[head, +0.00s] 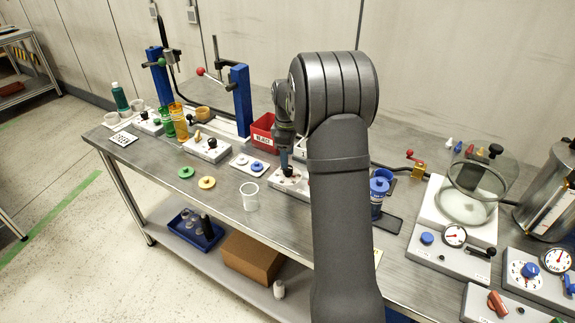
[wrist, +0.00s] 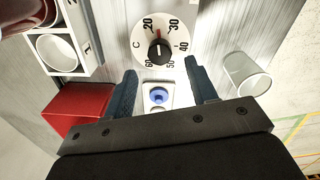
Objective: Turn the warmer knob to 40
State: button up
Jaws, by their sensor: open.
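The warmer knob (wrist: 159,52) is black and sits at the middle of a round white dial (wrist: 139,36) marked C, with numbers from 20 to 60. A red pointer mark (wrist: 158,36) on it points between 20 and 30. My gripper (wrist: 160,68) is open in the wrist view, one dark finger on each side, with nothing between the jaws. The knob lies just beyond the fingertips, roughly centred between them; I cannot tell the height gap. In the head view my gripper (head: 284,160) is above a white panel, largely hidden by my arm.
A red bin (wrist: 78,108) is left of my fingers and a clear cup (wrist: 246,74) right. A numbered white holder (wrist: 86,52) stands left of the dial.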

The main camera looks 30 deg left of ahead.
aim_at(288, 172)
jog(key=shift+f, duration=2.35)
jog(key=c, duration=1)
